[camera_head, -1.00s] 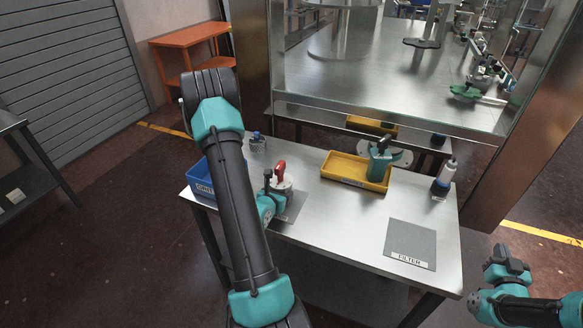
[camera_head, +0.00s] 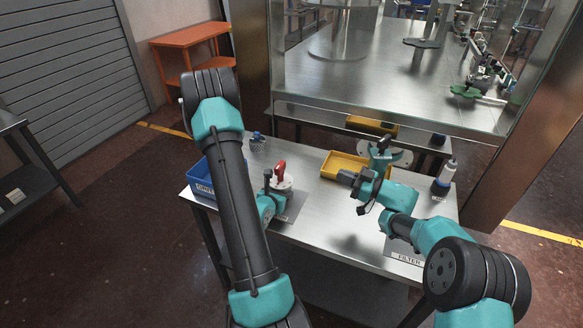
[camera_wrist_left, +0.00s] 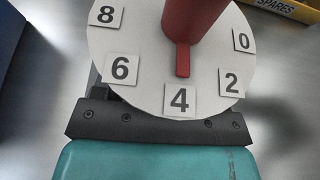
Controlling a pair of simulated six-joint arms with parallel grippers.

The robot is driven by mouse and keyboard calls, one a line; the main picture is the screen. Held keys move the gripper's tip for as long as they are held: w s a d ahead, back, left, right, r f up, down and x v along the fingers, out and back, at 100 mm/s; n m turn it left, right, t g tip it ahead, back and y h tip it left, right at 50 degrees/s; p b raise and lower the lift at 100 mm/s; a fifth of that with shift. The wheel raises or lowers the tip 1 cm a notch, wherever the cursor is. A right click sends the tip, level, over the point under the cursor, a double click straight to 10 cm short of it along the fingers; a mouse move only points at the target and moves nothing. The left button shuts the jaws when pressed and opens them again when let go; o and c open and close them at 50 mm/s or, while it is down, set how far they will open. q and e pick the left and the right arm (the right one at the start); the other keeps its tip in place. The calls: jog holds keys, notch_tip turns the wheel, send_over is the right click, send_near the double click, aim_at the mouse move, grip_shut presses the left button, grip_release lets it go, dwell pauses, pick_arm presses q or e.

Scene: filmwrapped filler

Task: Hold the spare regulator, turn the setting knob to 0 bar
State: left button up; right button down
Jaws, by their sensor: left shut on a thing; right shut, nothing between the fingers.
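The spare regulator shows as a white round dial (camera_head: 284,184) with a red setting knob (camera_head: 281,167), at the left part of the steel table. In the left wrist view the dial (camera_wrist_left: 135,45) carries plates 8, 6, 4, 2 and 0. The red knob (camera_wrist_left: 190,25) has its pointer at about 4. My left gripper (camera_head: 272,200) is shut on the regulator; its dark jaw mount (camera_wrist_left: 160,124) lies along the dial's lower edge.
A blue bin (camera_head: 200,187) is at the table's left end. A white-and-blue bottle (camera_head: 446,175) stands at right. My right arm partly covers the FILTER mat (camera_head: 404,257).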

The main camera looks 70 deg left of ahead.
aim_at(285, 165)
jog(key=s, duration=0.1)
jog(key=s+h, duration=0.1)
jog(key=s+a+f, duration=0.1)
jog(key=shift+a+n+g+h, duration=0.1)
jog(key=shift+n+g+h, duration=0.2)
jog(key=shift+g, duration=0.1)
jog(key=shift+s, duration=0.1)
jog(key=x, duration=1.3)
jog(key=shift+s+a, duration=0.1)
jog(key=shift+s, duration=0.05)
jog(key=shift+s+a, duration=0.15)
jog(key=shift+a, duration=0.05)
jog(key=shift+a, duration=0.6)
dwell(0.6)
jog(key=shift+a, duration=0.85)
dwell(0.9)
notch_tip(285, 165, up, 10)
dwell(0.6)
